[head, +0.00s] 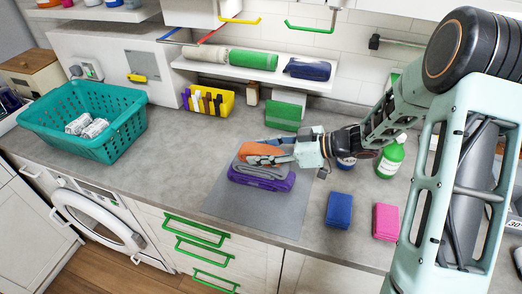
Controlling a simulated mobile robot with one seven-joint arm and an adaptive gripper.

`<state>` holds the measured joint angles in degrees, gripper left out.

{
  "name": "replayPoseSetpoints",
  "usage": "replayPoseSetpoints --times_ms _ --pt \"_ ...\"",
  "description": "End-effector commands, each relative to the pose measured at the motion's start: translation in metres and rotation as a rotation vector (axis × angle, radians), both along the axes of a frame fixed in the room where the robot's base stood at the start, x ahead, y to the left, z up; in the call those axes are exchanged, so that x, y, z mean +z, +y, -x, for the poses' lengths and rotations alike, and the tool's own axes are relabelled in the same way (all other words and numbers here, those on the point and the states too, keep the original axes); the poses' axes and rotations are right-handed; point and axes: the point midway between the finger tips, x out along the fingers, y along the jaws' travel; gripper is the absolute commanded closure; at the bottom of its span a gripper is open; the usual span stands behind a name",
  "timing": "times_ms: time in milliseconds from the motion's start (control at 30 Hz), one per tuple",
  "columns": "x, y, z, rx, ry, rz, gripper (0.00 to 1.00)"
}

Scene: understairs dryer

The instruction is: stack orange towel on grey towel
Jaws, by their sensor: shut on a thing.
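The orange towel (262,150) is at the top of a small pile in the head view. The grey towel (262,170) lies folded just under it, on top of a folded purple towel (262,187). The pile stands on a flat grey mat (225,205) on the counter. My gripper (278,158) reaches in from the right and is shut on the orange towel at its right side. The orange towel is at the grey towel's top; I cannot tell whether its full weight rests there. The gripper hides part of the right side.
A blue folded cloth (340,210) and a pink one (386,222) lie right of the mat. A green bottle (390,160) stands behind them. A teal basket (120,125) is at the left. Rolled towels (253,60) lie on a shelf behind. Counter left of the mat is clear.

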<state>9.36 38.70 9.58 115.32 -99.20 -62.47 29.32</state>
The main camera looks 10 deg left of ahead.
Motion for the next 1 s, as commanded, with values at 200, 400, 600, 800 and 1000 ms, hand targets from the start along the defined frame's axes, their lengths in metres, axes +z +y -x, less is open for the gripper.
replayPoseSetpoints --times_ms 200,400,600,800,1000 --pt "-0.002 0.0 0.0 0.0 0.0 -0.001 0.84" --pt "-0.003 0.0 0.0 0.0 0.0 0.0 0.45" --pt "-0.003 0.0 0.0 0.0 0.0 0.0 0.43" --pt "0.002 -0.004 0.0 -0.001 -0.002 0.0 0.43" --pt "0.015 -0.037 0.003 -0.004 -0.003 0.001 0.43"
